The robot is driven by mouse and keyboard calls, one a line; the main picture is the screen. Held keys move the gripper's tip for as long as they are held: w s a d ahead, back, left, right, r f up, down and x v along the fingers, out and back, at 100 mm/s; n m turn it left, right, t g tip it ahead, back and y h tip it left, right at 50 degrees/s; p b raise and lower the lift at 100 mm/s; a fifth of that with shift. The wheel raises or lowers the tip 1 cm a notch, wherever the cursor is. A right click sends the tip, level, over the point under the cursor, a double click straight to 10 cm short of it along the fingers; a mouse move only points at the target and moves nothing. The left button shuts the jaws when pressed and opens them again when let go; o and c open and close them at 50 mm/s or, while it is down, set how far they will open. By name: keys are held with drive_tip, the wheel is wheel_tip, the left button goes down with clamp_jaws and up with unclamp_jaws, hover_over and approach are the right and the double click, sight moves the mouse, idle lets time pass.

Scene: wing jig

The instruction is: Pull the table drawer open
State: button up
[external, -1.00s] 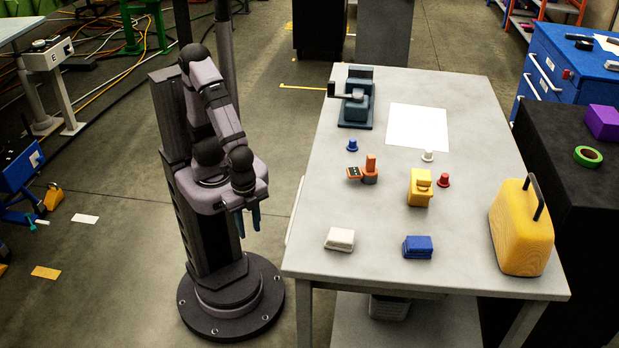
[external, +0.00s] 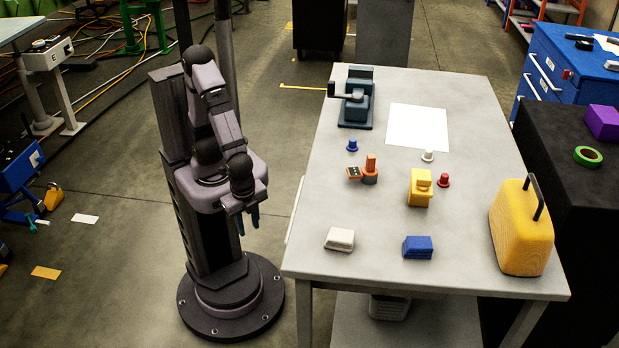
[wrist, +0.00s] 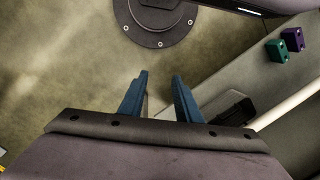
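The table (external: 460,272) stands right of my arm. A thin pale strip (external: 294,212) along its left side looks like the drawer's front or handle; the rest of the drawer is hidden under the tabletop. In the wrist view a pale bar (wrist: 290,106) runs diagonally at the right, possibly the same part. My gripper (external: 248,222) points down, left of the table side and apart from it. In the wrist view, my gripper (wrist: 160,78) has its two blue fingers spread with nothing held between them.
In the wrist view, green (wrist: 277,50) and purple (wrist: 293,39) blocks lie on a grey surface. A floor gap separates my arm from the table.

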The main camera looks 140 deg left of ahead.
drive_tip(key=shift+w+a+r+m+t+y+p, duration=0.35)
drive_tip(key=shift+w+a+y+p, duration=0.65)
drive_tip(key=shift+a+y, duration=1.45)
drive_tip(key=shift+w+a+r+m+t+y+p, duration=0.15)
drive_tip(key=shift+w+a+r+y+p, duration=0.65)
drive_tip(key=shift+a+y, duration=1.6)
drive_tip(key=shift+w+a+r+m+t+y+p, duration=0.1)
drive_tip(key=shift+w+a+r+m+y+p, duration=0.15)
drive_tip(key=shift+w+a+y+p, duration=1.6)
drive_tip(key=shift+s+y+b, duration=0.65)
drive_tip(key=shift+y+b, duration=0.05)
drive_tip(key=shift+y, duration=0.4)
clamp_jaws()
